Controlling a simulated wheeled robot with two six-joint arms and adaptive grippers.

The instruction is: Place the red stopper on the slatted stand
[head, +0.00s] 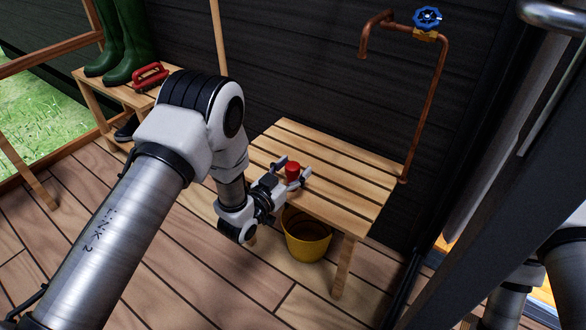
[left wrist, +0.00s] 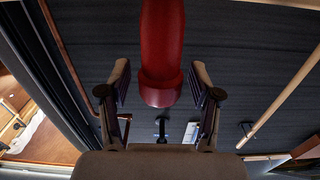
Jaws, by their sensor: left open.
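The slatted stand (head: 335,160) is a low wooden bench against the dark wall. The red stopper (head: 292,170) is upright over the stand's front left part and appears to rest on the slats; its base is partly hidden by a finger. My left gripper (head: 293,175) is open at the stand's front edge, with a finger on either side of the stopper. In the left wrist view, the red stopper (left wrist: 161,50) reaches in from the top between the spread fingers, with visible gaps on both sides. My right gripper is out of view.
A yellow bucket (head: 306,238) stands under the stand's front edge. A copper pipe (head: 437,105) with a blue valve (head: 427,17) rises behind its right end. Green boots (head: 128,35) and a red-handled object (head: 150,76) sit on another bench at the left. Most slats are bare.

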